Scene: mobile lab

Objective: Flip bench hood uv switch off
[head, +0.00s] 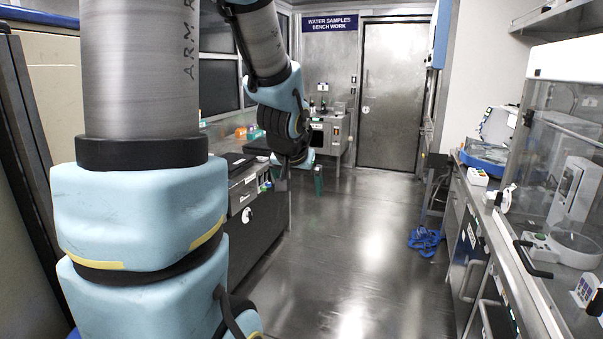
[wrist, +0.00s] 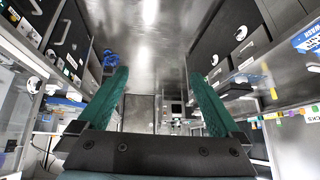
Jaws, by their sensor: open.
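A clear-walled bench hood with a white top edge (head: 566,60) stands on the right counter in the head view. No UV switch can be made out on it. My gripper (head: 300,180) hangs over the aisle floor, left of centre in the head view, well apart from the hood. In the wrist view my gripper (wrist: 157,73) shows two green fingers spread wide with nothing between them. The wrist picture looks upside down, with the floor at the top, and no hood switch can be told there.
The right counter edge (head: 517,276) and its drawer handles border the aisle. A blue coil (head: 425,241) lies on the floor by the right cabinets. Dark cabinets (head: 262,227) line the left. A closed metal door (head: 389,96) is at the back. The middle floor (head: 365,230) is clear.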

